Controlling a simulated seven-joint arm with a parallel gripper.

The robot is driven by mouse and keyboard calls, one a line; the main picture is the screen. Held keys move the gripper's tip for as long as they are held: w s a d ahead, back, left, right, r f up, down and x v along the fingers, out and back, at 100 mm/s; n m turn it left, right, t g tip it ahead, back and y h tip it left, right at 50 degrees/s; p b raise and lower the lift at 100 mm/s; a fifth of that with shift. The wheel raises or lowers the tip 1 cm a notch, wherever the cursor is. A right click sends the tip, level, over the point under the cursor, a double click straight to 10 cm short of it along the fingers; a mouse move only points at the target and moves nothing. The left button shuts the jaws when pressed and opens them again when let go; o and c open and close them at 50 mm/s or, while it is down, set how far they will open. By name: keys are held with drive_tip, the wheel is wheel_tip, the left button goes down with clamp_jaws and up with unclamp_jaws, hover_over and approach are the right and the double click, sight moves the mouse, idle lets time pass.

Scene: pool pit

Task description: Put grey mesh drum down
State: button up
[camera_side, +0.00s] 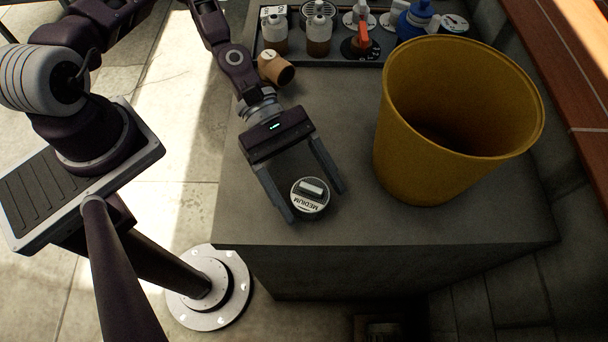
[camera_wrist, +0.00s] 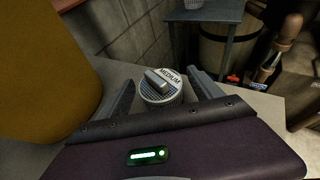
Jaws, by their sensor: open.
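The grey mesh drum (camera_side: 310,197) is a small round piece with a white top, a raised bar and the label MEDIUM. It rests on the grey block top near its front edge in the side view. My gripper (camera_side: 318,205) is open, with one finger on each side of the drum. In the wrist view the drum (camera_wrist: 161,88) sits between the spread fingers of my gripper (camera_wrist: 164,90), with gaps visible on both sides. The drum's underside is hidden.
A large yellow bin (camera_side: 415,150) stands to the right on the grey block (camera_side: 350,225). A dark tray (camera_side: 340,61) with bottles and round pieces is at the back. The block's front edge is close.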

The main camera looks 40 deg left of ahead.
drive_tip(key=v, duration=1.1)
drive_tip(key=shift+a+r, duration=0.1)
drive_tip(key=shift+a, duration=0.2)
drive_tip(key=f+n+y, duration=0.1)
drive_tip(key=w+f+n+y, duration=0.1)
drive_tip(key=n, duration=0.1)
drive_tip(key=shift+w+a+t+y, duration=0.15)
drive_tip(key=shift+w+t+y, duration=0.15)
drive_tip(key=shift+t+y, duration=0.1)
drive_tip(key=w+n+y, duration=0.1)
drive_tip(key=w+a+n+t+y, duration=0.1)
drive_tip(key=w+a+f+n+t+y, duration=0.1)
drive_tip(key=y, duration=0.1)
drive_tip(key=shift+w+a+n, duration=0.1)
drive_tip(key=shift+w+n, duration=0.2)
drive_tip(key=s+a+r+m+t+y, duration=0.1)
drive_tip(key=s+a+r+m+y, duration=0.1)
drive_tip(key=r+m, duration=0.5)
drive_tip(key=s+a+r+m+t+y, duration=0.2)
drive_tip(key=s+a+r+m, duration=0.2)
drive_tip(key=s+r+m, duration=0.2)
drive_tip(key=s+a+r+m+t+y, duration=0.2)
drive_tip(key=s+a+r+m, duration=0.1)
drive_tip(key=r+m, duration=0.5)
drive_tip(key=shift+s+a+r+m, duration=0.3)
drive_tip(key=shift+s+r+m, duration=0.15)
drive_tip(key=shift+m, duration=0.25)
